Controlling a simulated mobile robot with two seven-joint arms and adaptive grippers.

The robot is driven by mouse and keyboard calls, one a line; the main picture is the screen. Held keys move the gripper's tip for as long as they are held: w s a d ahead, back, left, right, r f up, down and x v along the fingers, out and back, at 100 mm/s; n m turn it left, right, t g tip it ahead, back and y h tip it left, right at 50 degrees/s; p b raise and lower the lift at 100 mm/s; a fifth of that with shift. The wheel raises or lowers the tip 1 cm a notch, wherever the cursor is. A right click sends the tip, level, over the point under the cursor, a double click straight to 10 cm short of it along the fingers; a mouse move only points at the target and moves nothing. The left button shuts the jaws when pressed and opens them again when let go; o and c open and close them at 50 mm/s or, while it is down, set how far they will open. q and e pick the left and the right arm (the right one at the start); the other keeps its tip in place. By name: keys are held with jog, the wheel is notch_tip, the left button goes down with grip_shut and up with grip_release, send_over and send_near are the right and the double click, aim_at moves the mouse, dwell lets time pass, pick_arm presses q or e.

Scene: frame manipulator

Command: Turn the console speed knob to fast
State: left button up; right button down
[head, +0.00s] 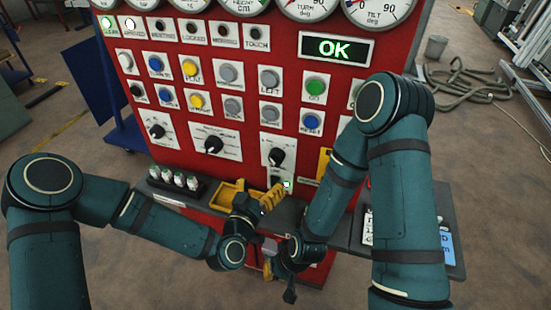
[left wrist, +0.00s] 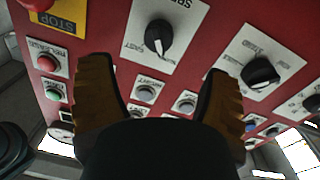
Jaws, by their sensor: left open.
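The speed knob (head: 277,157) is a black knob on a white plate at the lower right of the red console's knob row. It also shows in the left wrist view (left wrist: 159,38), upside down, with a white pointer mark and part of a "SPE" label.
A middle knob (head: 213,144) and a left knob (head: 157,131) share the row. Buttons and an "OK" display (head: 338,47) are above. A ledge below holds a yellow tray (head: 228,192) and a rack of white-topped items (head: 178,179). A yellow STOP label (left wrist: 63,14) sits near the speed knob.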

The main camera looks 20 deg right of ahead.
aim_at(273, 163)
pick_arm(q)
jog(key=x, duration=1)
jog(key=shift+w+d, duration=0.15)
jog(key=shift+d, duration=0.05)
jog(key=shift+c, duration=0.3)
jog(key=c, duration=1.1)
